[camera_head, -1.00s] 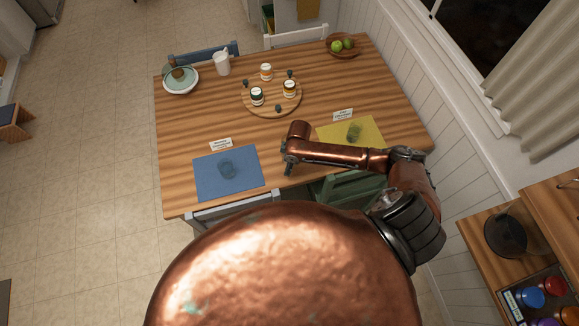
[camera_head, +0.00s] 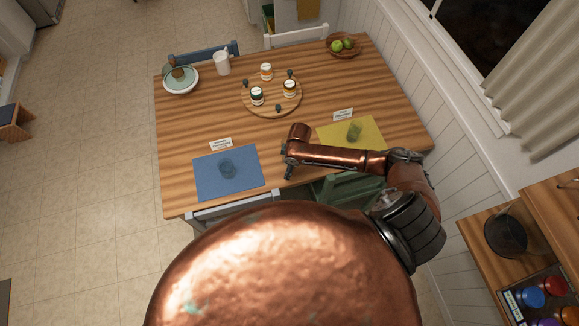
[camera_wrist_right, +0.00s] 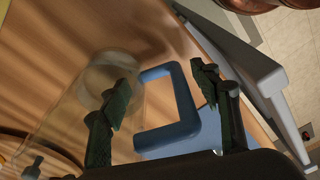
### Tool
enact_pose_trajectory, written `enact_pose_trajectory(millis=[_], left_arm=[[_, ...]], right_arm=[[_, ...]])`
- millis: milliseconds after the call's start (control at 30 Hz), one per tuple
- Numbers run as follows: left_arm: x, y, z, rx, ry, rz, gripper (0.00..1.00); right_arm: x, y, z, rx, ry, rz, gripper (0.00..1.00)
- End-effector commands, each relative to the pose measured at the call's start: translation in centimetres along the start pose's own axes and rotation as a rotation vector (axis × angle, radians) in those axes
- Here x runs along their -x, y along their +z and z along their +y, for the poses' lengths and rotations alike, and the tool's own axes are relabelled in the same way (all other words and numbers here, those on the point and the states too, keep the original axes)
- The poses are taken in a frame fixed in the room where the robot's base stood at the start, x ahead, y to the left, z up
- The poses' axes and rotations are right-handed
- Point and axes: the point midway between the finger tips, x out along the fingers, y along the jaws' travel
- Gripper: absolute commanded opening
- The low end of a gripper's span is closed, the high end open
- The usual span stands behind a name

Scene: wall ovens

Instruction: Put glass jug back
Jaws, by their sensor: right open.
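In the right wrist view, the glass jug has a clear body (camera_wrist_right: 82,100) and a thick blue handle (camera_wrist_right: 188,103). My right gripper (camera_wrist_right: 161,80) is open. Its two dark fingers lie on either side of the handle in the picture; I cannot tell whether either touches it. In the head view, my right gripper (camera_head: 288,172) is low over the table's near edge, right of the blue mat; I cannot make out the jug there. My left gripper is not in view.
The wooden table (camera_head: 210,115) holds a blue mat (camera_head: 205,185) and a yellow mat (camera_head: 373,137), each with a glass. A round board (camera_head: 260,108) with jars, a white pitcher (camera_head: 222,64), a plate (camera_head: 188,86) and a fruit bowl (camera_head: 343,52) stand farther back. Chairs line the near edge.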

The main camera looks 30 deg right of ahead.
Motion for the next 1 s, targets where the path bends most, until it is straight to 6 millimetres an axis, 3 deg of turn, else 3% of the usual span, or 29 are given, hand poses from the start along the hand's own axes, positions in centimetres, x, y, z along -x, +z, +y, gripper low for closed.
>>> enact_pose_trajectory(millis=[267,700,1000], left_arm=[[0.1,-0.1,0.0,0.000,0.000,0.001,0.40],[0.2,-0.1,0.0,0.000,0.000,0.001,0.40],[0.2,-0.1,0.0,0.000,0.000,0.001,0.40]], right_arm=[[1.9,-0.1,0.1,0.001,0.001,0.002,0.57],[10.5,-0.1,0.1,0.001,0.002,0.002,0.57],[12.3,-0.1,0.0,0.000,0.000,0.000,0.57]])
